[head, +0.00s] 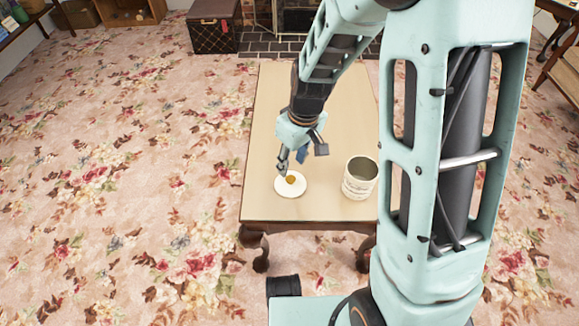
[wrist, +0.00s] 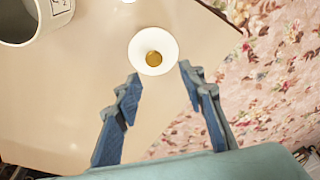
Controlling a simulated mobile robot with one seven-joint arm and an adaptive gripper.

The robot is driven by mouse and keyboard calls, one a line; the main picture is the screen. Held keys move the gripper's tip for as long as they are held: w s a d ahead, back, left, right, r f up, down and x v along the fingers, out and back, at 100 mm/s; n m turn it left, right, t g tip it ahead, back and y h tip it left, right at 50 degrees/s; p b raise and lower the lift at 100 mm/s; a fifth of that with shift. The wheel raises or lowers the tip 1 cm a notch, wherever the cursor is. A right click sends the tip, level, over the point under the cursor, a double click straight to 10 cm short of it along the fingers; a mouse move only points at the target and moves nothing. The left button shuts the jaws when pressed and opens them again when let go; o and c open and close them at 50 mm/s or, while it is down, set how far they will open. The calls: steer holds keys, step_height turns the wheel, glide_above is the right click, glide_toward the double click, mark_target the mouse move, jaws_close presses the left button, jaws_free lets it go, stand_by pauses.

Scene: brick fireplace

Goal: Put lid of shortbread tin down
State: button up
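The lid (head: 280,187) is a round white disc with a gold knob (head: 291,179). It appears to lie flat on the table near its front left corner. In the wrist view the lid (wrist: 153,37) is just beyond my fingertips, its knob facing me. My gripper (head: 289,163) is just above and behind the lid in the head view. In the wrist view my gripper (wrist: 160,74) is open, its two blue fingers wide apart with nothing between them. The tin (head: 358,186), an off-white cylinder with markings, stands uncovered to the right of the lid.
The long wooden table (head: 270,120) has a bare surface behind the lid and tin. Its front and left edges are close to the lid. Floral carpet (head: 120,170) surrounds it. A dark trunk (head: 212,28) stands at the back by the fireplace hearth.

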steer(key=r, duration=0.3)
steer(key=shift+s+d, duration=0.15)
steer(key=shift+d, duration=0.05)
stand_by(0.3)
